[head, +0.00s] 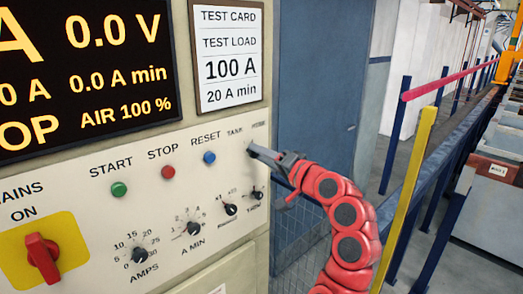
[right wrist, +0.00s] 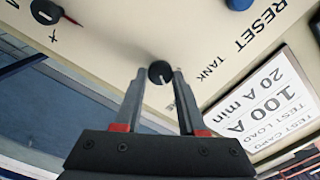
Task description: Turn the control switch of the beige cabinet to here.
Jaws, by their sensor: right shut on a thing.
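The beige cabinet (head: 192,138) fills the left of the head view. Its control switch is a small round black knob (right wrist: 160,73) by the TANK label (right wrist: 210,67). A pale mark on the knob's face points to the lower right in the right wrist view. My right gripper (right wrist: 160,76) is shut on the knob, with one finger on each side. In the head view my right gripper (head: 252,150) reaches the panel below the TANK and HERE labels and hides the knob. The HERE label is mostly hidden by a finger in the wrist view. My left gripper is out of view.
Green START (head: 119,189), red STOP (head: 168,172) and blue RESET (head: 209,157) buttons are left of my gripper. Several black dials (head: 193,229) sit below. A red MAINS switch (head: 42,256) is at lower left. A yellow post (head: 408,195) and railings stand right.

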